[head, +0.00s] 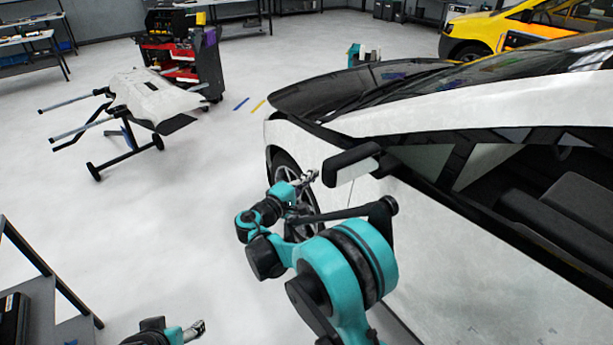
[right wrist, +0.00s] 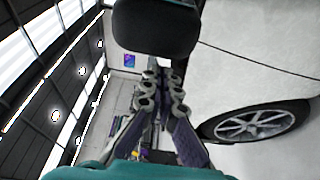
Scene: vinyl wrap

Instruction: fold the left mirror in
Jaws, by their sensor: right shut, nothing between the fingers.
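The mirror (head: 352,165) has a black upper part and a white cover. It sticks out from the side of the white car (head: 440,235), near the front of the side window. My right gripper (head: 312,177) is shut and empty, just left of the mirror's outer end in the head view. In the right wrist view the mirror (right wrist: 155,28) is a dark rounded block above the closed fingers (right wrist: 160,78); I cannot tell whether they touch. My left gripper (head: 197,329) is low at the bottom edge of the head view, far from the mirror; its finger opening is too small to tell.
The car's front wheel (head: 285,170) is behind my right arm. A stand with a white panel (head: 150,95) and a red and black tool cart (head: 185,55) stand at the upper left. A yellow car (head: 480,35) is at the back right.

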